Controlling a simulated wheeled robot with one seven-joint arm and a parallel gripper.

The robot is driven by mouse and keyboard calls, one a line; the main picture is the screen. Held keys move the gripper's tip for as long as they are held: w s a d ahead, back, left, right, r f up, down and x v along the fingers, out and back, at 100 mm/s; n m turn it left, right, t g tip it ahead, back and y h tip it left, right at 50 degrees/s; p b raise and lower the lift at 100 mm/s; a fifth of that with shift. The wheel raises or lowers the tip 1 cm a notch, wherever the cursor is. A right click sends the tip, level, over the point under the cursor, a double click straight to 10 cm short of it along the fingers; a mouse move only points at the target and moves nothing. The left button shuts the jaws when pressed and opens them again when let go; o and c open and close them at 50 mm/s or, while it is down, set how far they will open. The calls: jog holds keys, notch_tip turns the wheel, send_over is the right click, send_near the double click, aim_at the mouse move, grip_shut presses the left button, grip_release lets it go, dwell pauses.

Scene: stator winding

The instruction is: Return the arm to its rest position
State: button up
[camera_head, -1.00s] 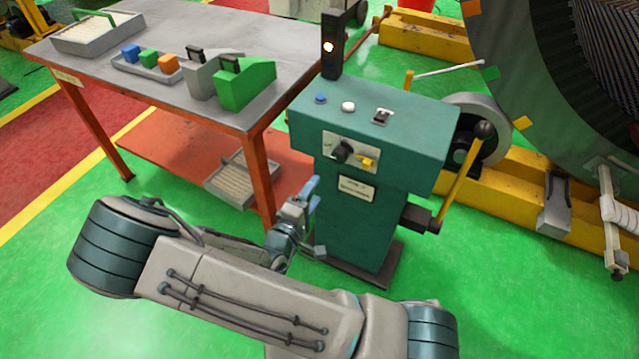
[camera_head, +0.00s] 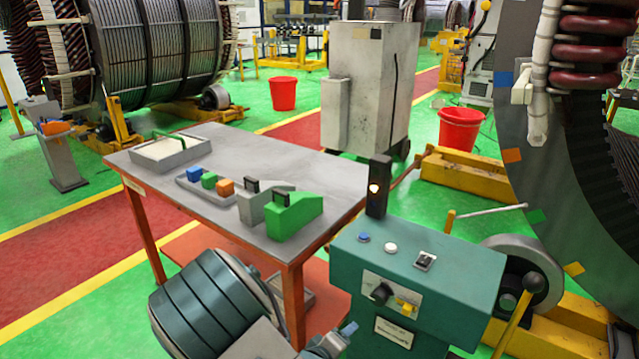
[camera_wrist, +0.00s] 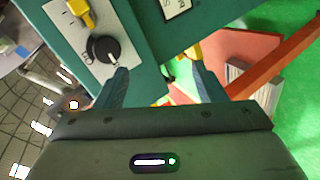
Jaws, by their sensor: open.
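My gripper (camera_head: 338,342) is at the bottom of the head view, in front of the teal control cabinet (camera_head: 385,270). In the wrist view the two blue fingers of my gripper (camera_wrist: 162,75) stand apart with nothing held between them. The cabinet's black knob (camera_wrist: 103,50) and yellow switch (camera_wrist: 82,15) lie beyond the left finger there. My arm's dark banded joint fills the lower left of the head view, and the rest of the arm runs out of the picture.
A grey-topped table (camera_head: 330,190) with orange legs stands left of the cabinet, bearing a tray (camera_head: 165,155), coloured blocks and a green holder (camera_head: 290,215). A yellow-handled lever (camera_head: 515,320) and large stator (camera_head: 570,190) are at right. Green floor (camera_head: 95,290) is open at left.

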notch_tip(320, 180, up, 13)
jog(key=s+a+m+g+y+p, duration=0.25)
jog(key=m+g+y, duration=0.25)
jog(key=y, duration=0.4)
jog(key=s+d+r+m+g+h, duration=0.2)
jog(key=s+d+r, duration=1)
jog(key=s, duration=0.3)
jog(key=shift+r+m+g+p, duration=0.3)
jog(key=shift+r+m+p, duration=0.1)
jog(key=shift+r, duration=0.35)
jog(key=shift+s, duration=0.1)
